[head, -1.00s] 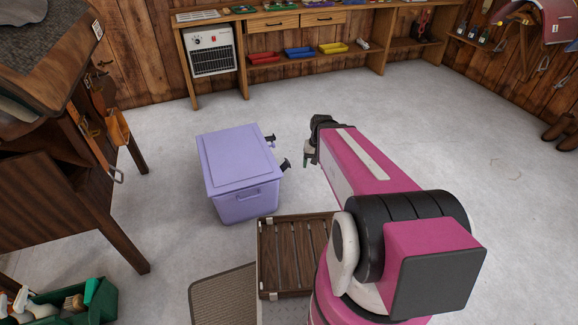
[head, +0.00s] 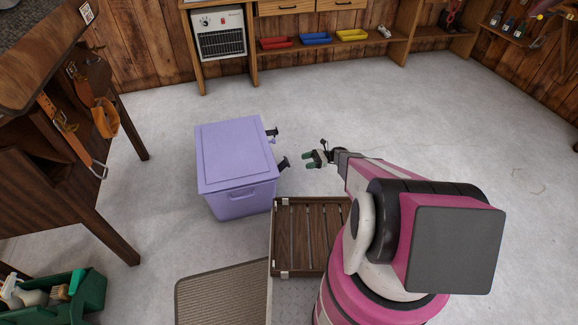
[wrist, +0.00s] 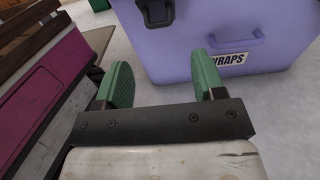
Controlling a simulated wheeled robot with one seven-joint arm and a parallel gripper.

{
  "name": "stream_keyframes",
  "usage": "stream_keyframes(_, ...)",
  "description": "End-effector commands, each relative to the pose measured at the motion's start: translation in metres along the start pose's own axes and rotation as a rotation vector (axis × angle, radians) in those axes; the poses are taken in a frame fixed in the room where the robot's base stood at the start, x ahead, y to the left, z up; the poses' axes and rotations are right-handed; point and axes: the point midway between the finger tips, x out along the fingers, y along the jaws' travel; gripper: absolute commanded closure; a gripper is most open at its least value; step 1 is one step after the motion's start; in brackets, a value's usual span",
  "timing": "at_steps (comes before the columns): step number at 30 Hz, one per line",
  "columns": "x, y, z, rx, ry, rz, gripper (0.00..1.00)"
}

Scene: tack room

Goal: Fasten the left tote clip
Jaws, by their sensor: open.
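The tote is a lilac lidded box (head: 235,156) on the floor left of my gripper, with its lid down. Two black clips stick out from its right side in the head view: a farther one (head: 271,132) and a nearer one (head: 283,163). In the wrist view, one black clip (wrist: 155,12) shows at the top, left of the handle and the WRAPS label (wrist: 228,59) on the lilac wall (wrist: 180,65). My gripper (head: 309,158) is open and empty, its green fingers apart, pointing at this side a short way from the nearer clip. It also shows in the wrist view (wrist: 161,72).
A brown mat (head: 222,290) lies at the front. A wooden stand with hanging straps (head: 60,190) is at left. The floor right of the gripper is clear.

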Motion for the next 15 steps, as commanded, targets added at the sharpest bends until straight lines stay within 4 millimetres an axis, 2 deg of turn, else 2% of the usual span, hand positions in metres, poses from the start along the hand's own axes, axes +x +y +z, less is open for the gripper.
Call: stream_keyframes(15, 0.084, 0.002, 0.001, -0.002, 0.004, 0.002, 0.37)
